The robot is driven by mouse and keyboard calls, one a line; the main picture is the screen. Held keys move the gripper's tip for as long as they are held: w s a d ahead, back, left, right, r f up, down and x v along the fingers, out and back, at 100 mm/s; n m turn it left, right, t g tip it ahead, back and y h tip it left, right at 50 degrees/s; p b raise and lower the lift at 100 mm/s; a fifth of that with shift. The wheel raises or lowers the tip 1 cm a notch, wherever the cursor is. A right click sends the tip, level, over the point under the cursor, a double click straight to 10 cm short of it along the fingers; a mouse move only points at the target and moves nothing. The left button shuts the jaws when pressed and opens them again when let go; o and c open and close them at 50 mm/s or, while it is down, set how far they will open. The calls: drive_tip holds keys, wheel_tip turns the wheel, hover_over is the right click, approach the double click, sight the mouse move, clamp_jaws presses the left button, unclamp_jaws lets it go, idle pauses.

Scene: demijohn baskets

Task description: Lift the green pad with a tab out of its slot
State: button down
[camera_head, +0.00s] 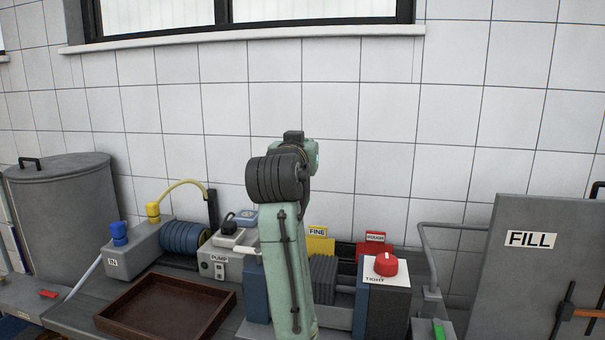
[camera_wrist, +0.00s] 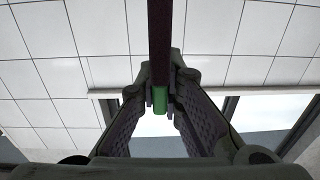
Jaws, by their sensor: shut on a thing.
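In the wrist view my gripper (camera_wrist: 160,98) is shut on a small green tab (camera_wrist: 160,101). A dark, narrow strip (camera_wrist: 160,40), seen edge-on, runs from the tab to the top edge of the picture; it looks like the pad's edge. Behind it are only white tiles and the window, with no slot in view. In the head view my arm stands in the middle and hides my gripper and the held pad.
A yellow FINE label (camera_head: 318,241) and red COARSE label (camera_head: 375,245) stand at the wall behind grey plates (camera_head: 323,279). A brown tray (camera_head: 170,306) lies empty at left. The FILL panel (camera_head: 530,265) stands at right.

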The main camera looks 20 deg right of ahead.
drive_tip(key=shift+r, duration=0.85)
